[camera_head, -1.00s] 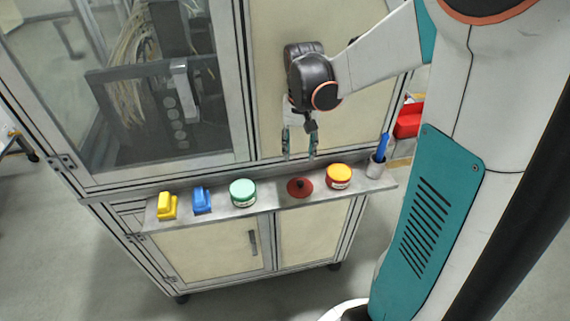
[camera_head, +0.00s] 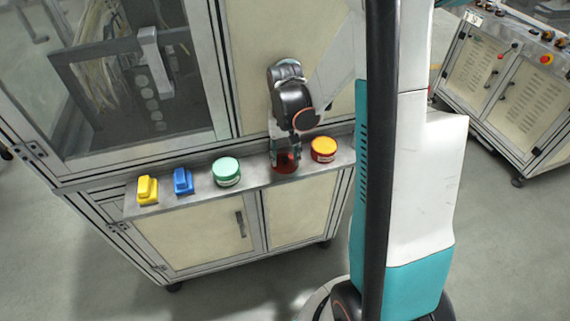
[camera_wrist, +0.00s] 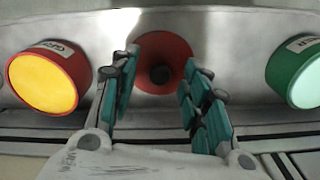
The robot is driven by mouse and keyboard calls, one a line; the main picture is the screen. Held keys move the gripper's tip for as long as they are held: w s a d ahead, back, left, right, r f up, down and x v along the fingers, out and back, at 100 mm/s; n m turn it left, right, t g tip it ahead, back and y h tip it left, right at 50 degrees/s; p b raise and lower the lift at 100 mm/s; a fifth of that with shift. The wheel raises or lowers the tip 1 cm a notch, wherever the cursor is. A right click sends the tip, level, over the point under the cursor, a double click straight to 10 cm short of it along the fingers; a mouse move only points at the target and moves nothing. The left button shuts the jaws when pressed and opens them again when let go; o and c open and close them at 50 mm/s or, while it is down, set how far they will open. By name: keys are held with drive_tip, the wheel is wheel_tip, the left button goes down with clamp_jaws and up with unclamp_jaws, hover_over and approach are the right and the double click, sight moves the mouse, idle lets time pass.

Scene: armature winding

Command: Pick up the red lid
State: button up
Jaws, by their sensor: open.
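The red lid (camera_head: 284,167) is a flat disc lying on the metal shelf, between the green jar and the orange-topped red jar. In the wrist view the red lid (camera_wrist: 177,52) shows with a dark round knob (camera_wrist: 160,74) in its middle. My gripper (camera_head: 285,157) is down over the lid in the head view and hides part of it. In the wrist view my gripper (camera_wrist: 157,75) is open, with one teal finger on each side of the knob. Whether the fingers touch the lid cannot be told.
The green jar (camera_head: 226,172) stands left of the lid and the red jar with an orange top (camera_head: 323,149) close to its right. A blue block (camera_head: 183,181) and a yellow block (camera_head: 147,190) sit further left on the narrow shelf (camera_head: 258,175). The cabinet wall rises behind.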

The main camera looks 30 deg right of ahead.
drive_tip(key=shift+f, duration=0.15)
drive_tip(key=c, duration=1)
